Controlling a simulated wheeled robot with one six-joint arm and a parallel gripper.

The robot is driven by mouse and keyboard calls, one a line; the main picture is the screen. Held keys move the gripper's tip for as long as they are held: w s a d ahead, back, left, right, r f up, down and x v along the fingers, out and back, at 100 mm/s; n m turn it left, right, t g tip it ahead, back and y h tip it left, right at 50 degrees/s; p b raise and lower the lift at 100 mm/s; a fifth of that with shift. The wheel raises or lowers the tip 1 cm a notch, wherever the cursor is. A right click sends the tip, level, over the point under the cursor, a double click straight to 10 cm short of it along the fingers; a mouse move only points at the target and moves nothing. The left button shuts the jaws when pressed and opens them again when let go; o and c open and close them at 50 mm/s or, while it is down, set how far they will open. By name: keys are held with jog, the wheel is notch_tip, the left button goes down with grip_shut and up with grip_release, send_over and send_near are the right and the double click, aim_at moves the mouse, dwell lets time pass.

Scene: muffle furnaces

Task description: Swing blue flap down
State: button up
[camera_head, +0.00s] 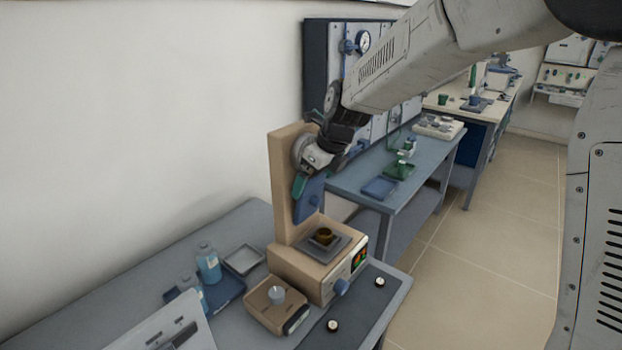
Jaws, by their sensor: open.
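A tan furnace (300,277) stands on the near grey bench, with a tall tan upright panel (281,190) at its back. A blue flap (309,207) shows upright against the front of that panel, partly hidden by my gripper. My gripper (300,186), with teal fingers, is open and in front of the upper part of the flap. I cannot tell whether the fingers touch it.
A blue knob (341,287) sticks out of the furnace front. A wall panel with gauges (362,41) is behind my arm.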

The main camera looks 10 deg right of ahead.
jog(key=c, duration=1.3)
jog(key=shift+a, duration=0.2)
jog(key=shift+s+a+f, duration=0.1)
